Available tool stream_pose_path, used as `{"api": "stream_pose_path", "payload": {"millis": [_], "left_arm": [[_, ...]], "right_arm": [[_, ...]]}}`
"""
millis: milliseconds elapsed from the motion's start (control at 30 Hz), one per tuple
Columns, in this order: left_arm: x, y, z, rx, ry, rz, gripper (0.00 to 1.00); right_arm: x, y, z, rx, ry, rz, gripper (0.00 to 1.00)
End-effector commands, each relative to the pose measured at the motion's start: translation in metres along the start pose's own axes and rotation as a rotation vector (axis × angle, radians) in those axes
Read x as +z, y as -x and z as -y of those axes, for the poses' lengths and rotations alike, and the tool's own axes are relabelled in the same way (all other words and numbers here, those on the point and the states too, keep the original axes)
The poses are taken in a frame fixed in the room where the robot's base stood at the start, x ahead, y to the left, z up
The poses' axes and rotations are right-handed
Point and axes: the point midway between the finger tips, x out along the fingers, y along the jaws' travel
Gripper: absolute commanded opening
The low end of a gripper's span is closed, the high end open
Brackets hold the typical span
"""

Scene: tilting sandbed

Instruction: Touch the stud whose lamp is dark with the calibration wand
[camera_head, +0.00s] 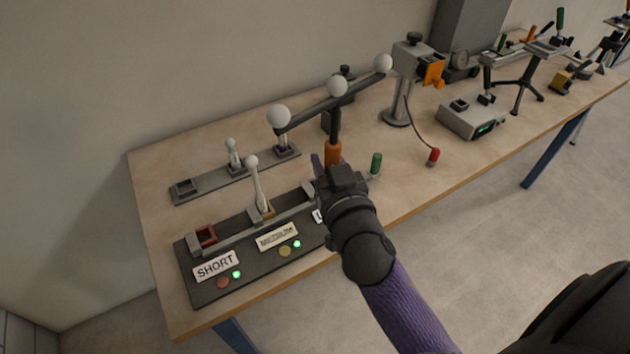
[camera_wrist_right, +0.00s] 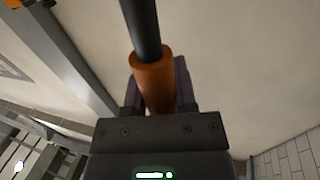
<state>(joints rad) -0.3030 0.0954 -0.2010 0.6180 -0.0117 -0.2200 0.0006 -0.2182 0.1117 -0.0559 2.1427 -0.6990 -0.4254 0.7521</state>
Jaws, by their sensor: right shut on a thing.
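The calibration wand (camera_head: 337,85) has an orange handle and a dark T-bar with white balls. My right gripper (camera_head: 331,170) is shut on the orange handle and holds the wand upright above the front of the table. The handle (camera_wrist_right: 153,80) also shows between the fingers in the wrist view. A dark panel (camera_head: 205,291) has a red stud (camera_head: 222,283) by the SHORT label with a lit green lamp (camera_head: 237,274). A yellow stud (camera_head: 285,251) by the MEDIUM label has a lit green lamp (camera_head: 297,244). My right gripper and arm hide the panel's right end. My left gripper is out of view.
A white-balled rod (camera_head: 257,185) stands on the panel, and a grey rack (camera_head: 208,181) lies behind it. A green-handled item (camera_head: 376,163) and a red-tipped cord (camera_head: 434,156) are to the right. A grey stand (camera_head: 399,105) and a box (camera_head: 470,122) stand farther back.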

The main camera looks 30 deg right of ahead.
Motion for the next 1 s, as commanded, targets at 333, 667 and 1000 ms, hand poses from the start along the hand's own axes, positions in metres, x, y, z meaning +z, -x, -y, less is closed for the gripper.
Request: {"api": "stream_pose_path", "payload": {"millis": [333, 667, 1000], "left_arm": [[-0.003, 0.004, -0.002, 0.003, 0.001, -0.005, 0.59], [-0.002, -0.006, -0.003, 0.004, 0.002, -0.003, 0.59], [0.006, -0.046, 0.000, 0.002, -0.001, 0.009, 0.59]], "right_arm": [[0.021, -0.053, -0.045, 0.174, -0.004, 0.000, 0.00], [0.040, -0.060, -0.050, 0.200, 0.001, 0.000, 0.00], [0.084, -0.053, -0.048, 0.203, 0.002, 0.002, 0.00]]}}
